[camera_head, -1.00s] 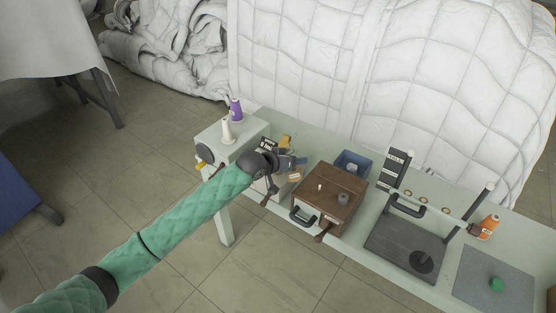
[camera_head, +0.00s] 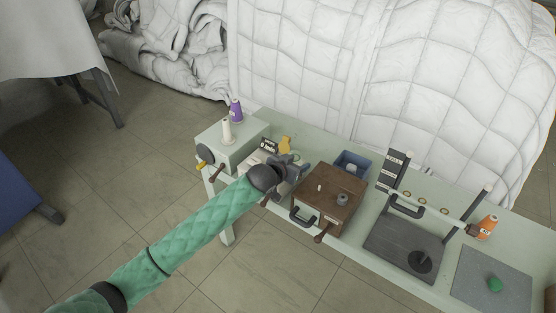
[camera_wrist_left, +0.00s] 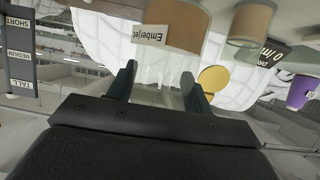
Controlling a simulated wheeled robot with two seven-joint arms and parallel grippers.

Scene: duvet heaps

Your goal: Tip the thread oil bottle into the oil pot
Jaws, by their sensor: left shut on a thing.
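My left gripper (camera_head: 297,167) is over the green bench, left of a brown wooden box. In the left wrist view its two fingers (camera_wrist_left: 160,90) are closed around a pale, see-through body. This looks like a clear bottle with a tan part (camera_wrist_left: 185,18) and a label reading "Emberjet"; whether it is the thread oil bottle I cannot tell. In the head view the gripper hides it. A second tan and clear vessel (camera_wrist_left: 250,22) is beside it. A small dark round pot (camera_head: 342,198) sits on the brown box; I cannot tell whether it is the oil pot. My right gripper is not in view.
The brown box (camera_head: 325,215) is right of the gripper, with a blue bin (camera_head: 351,165) behind it. A yellow item (camera_head: 285,144) and small black sign (camera_head: 268,146) stand behind the gripper. Purple (camera_head: 236,110) and white (camera_head: 227,130) spools stand left; an orange one (camera_head: 487,228) stands far right.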

